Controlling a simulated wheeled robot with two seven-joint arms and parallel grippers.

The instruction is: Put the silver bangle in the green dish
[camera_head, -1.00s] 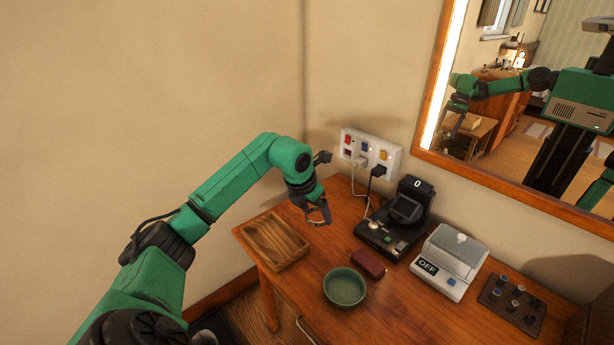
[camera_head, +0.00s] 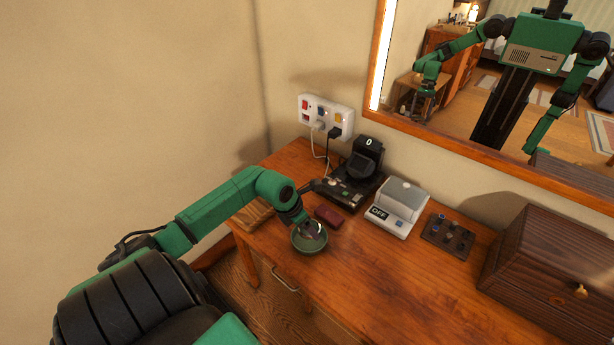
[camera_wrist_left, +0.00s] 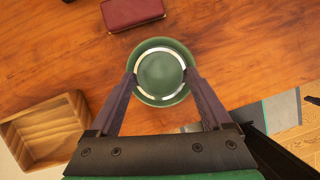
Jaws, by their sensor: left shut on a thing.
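The silver bangle (camera_wrist_left: 180,58) is a thin shiny ring held between the two fingers of my left gripper (camera_wrist_left: 160,82). In the left wrist view the bangle lies over the round green dish (camera_wrist_left: 162,101), inside its outline. In the head view my left gripper (camera_head: 312,232) is over the green dish (camera_head: 309,249) near the table's front edge. The gripper hides part of the dish. I cannot tell whether the bangle touches the dish bottom. My right gripper is not clearly in view except for my right arm in the mirror.
A dark red case (camera_head: 328,216) lies just behind the dish. A wooden tray (camera_head: 251,215) is at the left, partly behind my arm. A black device (camera_head: 354,180), a white device marked OFF (camera_head: 399,208), a small dark board (camera_head: 447,236) and a wooden box (camera_head: 545,262) stand rightward.

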